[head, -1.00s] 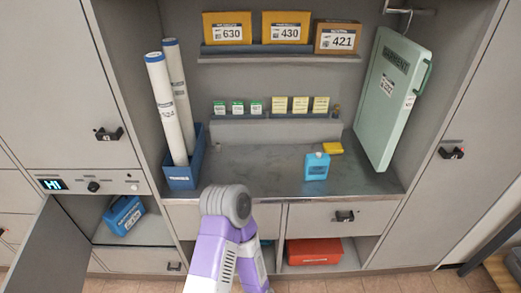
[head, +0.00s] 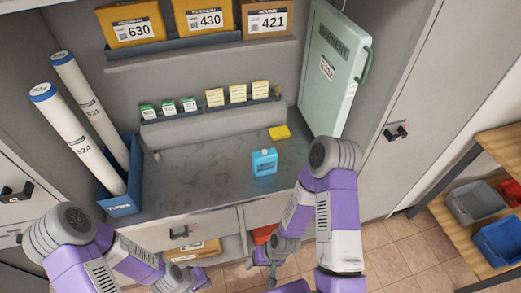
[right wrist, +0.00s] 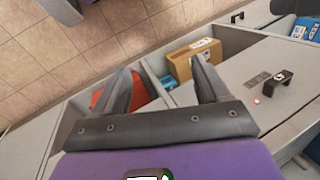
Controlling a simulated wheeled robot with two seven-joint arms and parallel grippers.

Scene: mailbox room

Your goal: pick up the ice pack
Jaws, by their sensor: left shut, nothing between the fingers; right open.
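The ice pack (head: 264,162), a bright blue block with a small pale cap, stands upright on the grey counter (head: 200,183) in the head view. My left gripper (head: 196,281) is low at the bottom of the head view, in front of the cabinet, shut and empty. My right gripper (head: 262,258) is below the counter's front edge, apart from the ice pack. It is open and empty in the right wrist view (right wrist: 163,80), which does not show the ice pack.
A yellow block (head: 279,132) lies just behind the ice pack. A blue bin (head: 120,206) with white tubes stands at the counter's left, and a green case (head: 332,70) hangs at right. Below are a drawer (head: 185,232) and compartments with a brown box (right wrist: 195,62).

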